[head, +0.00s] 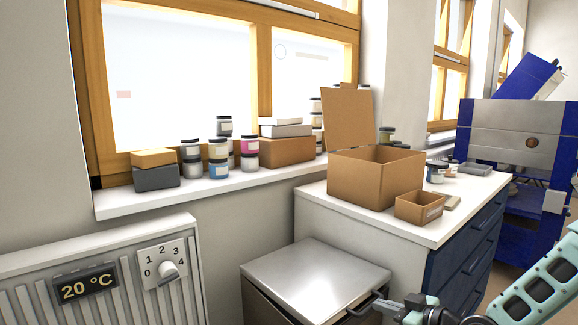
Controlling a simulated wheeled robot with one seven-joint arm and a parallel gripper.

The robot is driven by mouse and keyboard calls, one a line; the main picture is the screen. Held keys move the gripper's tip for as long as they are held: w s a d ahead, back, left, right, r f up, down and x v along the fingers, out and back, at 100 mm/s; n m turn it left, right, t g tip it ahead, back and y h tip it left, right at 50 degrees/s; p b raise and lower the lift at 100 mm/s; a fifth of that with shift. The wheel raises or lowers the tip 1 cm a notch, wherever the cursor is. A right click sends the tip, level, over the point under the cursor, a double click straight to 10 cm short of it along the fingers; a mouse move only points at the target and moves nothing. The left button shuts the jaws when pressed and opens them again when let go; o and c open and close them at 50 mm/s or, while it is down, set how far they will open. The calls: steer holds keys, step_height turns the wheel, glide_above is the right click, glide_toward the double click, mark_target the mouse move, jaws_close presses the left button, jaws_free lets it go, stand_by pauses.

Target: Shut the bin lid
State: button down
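A low bin with a flat, silvery metal lid (315,272) stands at the bottom middle, beside the white cabinet. The lid lies about level over the bin's body (268,306); I cannot tell whether a gap remains under it. A dark bar handle (368,303) sits at the lid's right front corner. My gripper (393,307) is at the bottom edge, just right of the handle. I cannot tell whether it touches the handle, and its fingers are too small and partly cut off to read.
A white cabinet (320,218) with dark blue drawers (482,245) stands behind and right. It carries an open cardboard box (372,184) with its flap up and a small box (420,207). A radiator (110,250) is at left. A blue kiln (515,140) stands far right.

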steer(key=shift+a+f+b, duration=0.15)
steer(key=shift+f+b, duration=1.1)
steer(key=shift+f, duration=0.55)
